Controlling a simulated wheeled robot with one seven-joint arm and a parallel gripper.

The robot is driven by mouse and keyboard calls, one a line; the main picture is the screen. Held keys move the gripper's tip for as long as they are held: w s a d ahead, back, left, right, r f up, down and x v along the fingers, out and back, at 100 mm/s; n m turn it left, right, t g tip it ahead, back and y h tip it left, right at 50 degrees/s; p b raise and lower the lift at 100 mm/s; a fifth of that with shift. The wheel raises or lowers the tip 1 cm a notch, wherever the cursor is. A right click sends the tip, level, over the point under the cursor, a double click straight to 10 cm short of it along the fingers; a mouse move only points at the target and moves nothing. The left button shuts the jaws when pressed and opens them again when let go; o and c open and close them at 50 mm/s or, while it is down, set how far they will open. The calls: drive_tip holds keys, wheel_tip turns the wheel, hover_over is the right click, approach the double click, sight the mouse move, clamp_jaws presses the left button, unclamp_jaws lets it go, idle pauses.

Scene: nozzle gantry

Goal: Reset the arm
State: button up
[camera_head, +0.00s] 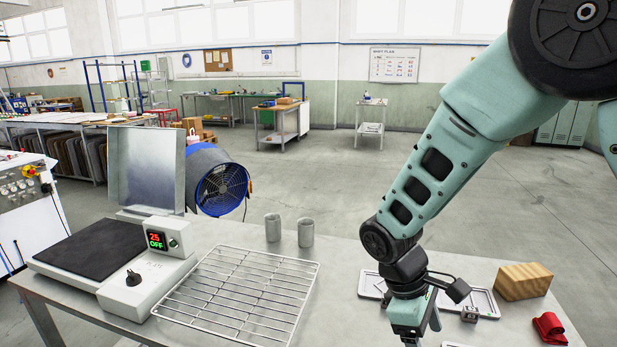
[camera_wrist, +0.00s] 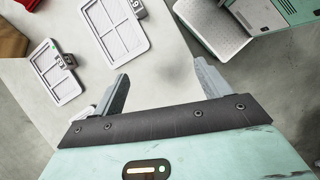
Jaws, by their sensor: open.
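My gripper (camera_head: 422,335) hangs at the end of my arm, low over the right part of the grey table (camera_head: 345,262). In the wrist view its two fingers (camera_wrist: 160,74) are spread apart with nothing between them. White shallow trays lie on the table near it. One tray (camera_head: 371,285) shows to the left of my wrist and another (camera_head: 484,302) to the right. My arm and gripper hide part of the tray area. The wrist view shows a larger tray (camera_wrist: 112,32) and a second tray (camera_wrist: 50,82) beyond the fingers, each with a small dark-framed tag.
A wooden block (camera_head: 524,281) and a red item (camera_head: 549,328) lie at the right. A wire rack (camera_head: 238,292), two grey cups (camera_head: 273,227) (camera_head: 305,232) and a hot plate (camera_head: 108,248) with a display reading 25 OFF stand left. A blue fan (camera_head: 222,188) stands behind the table.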

drive_tip(key=s+a+r+m+t+y+b, duration=0.1)
drive_tip(key=s+a+r+y, duration=0.1)
drive_tip(key=s, duration=0.7)
drive_tip(key=s+a+r+m+t+y+b, duration=0.1)
drive_tip(key=s+a+r+m+y+b, duration=0.1)
drive_tip(key=s, duration=0.7)
drive_tip(key=shift+a+r+m+y+b, duration=0.35)
drive_tip(key=shift+a+r, duration=0.35)
drive_tip(key=shift+a, duration=0.3)
